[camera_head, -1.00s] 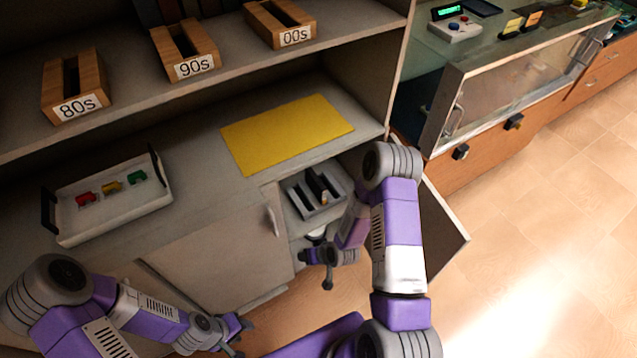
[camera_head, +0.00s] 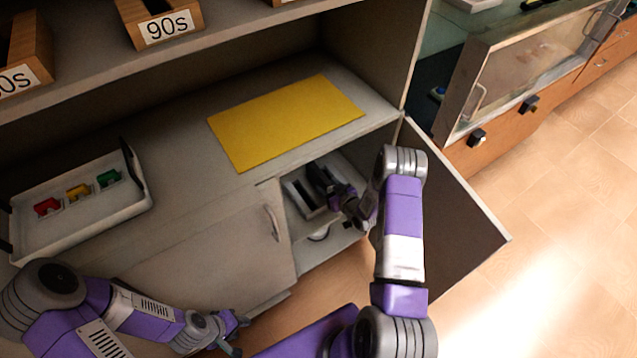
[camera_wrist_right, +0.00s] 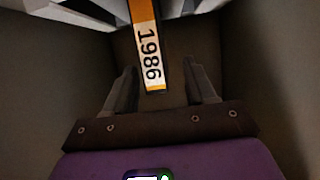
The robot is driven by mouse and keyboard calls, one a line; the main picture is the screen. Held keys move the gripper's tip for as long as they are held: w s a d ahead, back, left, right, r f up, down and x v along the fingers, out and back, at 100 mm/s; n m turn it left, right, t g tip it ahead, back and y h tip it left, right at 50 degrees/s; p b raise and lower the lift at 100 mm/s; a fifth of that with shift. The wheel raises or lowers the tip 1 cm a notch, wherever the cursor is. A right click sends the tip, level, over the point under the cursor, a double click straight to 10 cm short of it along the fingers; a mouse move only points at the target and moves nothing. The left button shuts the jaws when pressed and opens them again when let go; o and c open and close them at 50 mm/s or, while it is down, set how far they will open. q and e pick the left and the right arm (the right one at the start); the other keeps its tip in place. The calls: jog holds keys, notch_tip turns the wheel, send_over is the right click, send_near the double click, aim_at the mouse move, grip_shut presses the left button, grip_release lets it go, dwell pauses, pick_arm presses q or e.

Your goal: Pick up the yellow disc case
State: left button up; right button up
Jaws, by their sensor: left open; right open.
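A disc case with an orange-yellow spine and a white label reading 1986 (camera_wrist_right: 149,55) stands in the right wrist view between my right gripper's fingers. The case is not clear in that view. My left gripper (camera_head: 240,334) is open and empty, low in front of the closed cabinet door.
The open cabinet door (camera_head: 455,205) stands right of my right arm. A yellow mat (camera_head: 285,120) lies on the counter above. A white tray (camera_head: 85,221) with red, yellow and green small items stands left. The cabinet walls are close around the holder.

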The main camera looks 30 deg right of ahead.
aim_at(319, 181)
jog(key=x, duration=0.1)
jog(key=b+x, duration=0.1)
jog(key=x, duration=0.2)
jog(key=shift+w+d+f, duration=0.1)
jog(key=shift+d+f, duration=0.05)
jog(key=shift+d, duration=0.1)
grip_shut()
